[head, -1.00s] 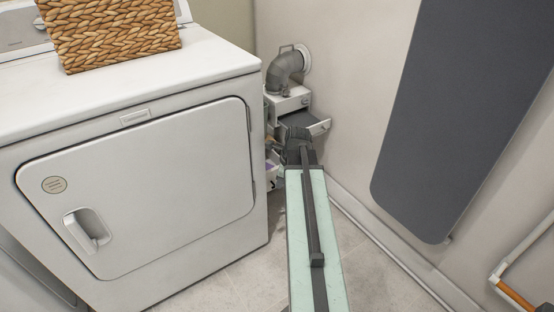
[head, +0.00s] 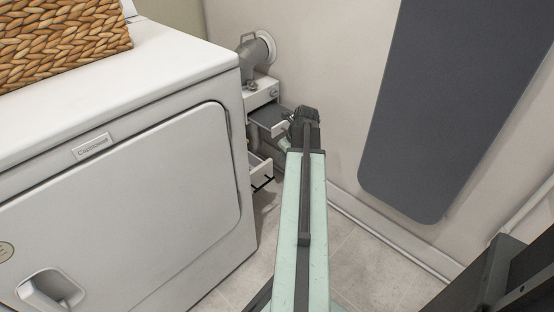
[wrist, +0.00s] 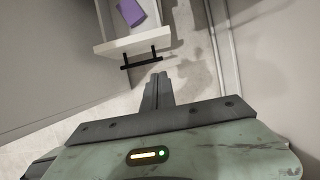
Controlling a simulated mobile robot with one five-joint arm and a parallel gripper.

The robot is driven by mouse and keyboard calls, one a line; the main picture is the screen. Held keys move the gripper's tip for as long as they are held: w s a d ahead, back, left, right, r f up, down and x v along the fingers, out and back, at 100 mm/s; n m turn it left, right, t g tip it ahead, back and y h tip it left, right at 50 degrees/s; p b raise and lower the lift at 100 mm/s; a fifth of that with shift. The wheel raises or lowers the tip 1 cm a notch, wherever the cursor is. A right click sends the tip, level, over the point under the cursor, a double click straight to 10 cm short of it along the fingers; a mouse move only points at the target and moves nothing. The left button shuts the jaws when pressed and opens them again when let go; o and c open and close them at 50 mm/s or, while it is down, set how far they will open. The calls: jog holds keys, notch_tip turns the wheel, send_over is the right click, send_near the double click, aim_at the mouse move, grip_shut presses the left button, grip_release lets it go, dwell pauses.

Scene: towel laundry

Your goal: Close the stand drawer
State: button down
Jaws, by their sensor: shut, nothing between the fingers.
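The white stand (head: 262,95) is in the corner behind the dryer in the head view. A lower drawer (head: 260,170) with a black handle (head: 263,183) is also out. The wrist view shows an open white drawer (wrist: 118,41) with a black bar handle (wrist: 142,61) and a purple item inside. My gripper (wrist: 157,80) is shut and empty, just in front of this handle, with a small gap apparent. In the head view my own arm largely hides the fingers.
The white dryer (head: 130,200) fills the left, close beside the stand, with a wicker basket (head: 55,40) on top. A grey duct (head: 252,58) rises above the stand. A dark grey board (head: 440,110) is on the right wall. Tiled floor (head: 355,265) is clear along that wall.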

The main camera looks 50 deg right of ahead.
aim_at(261, 171)
jog(key=w+f+b, duration=0.4)
jog(key=f, duration=0.1)
jog(key=w+f+b, duration=0.2)
jog(key=f+b, duration=0.1)
jog(key=shift+w+d, duration=0.2)
jog(key=shift+w, duration=0.5)
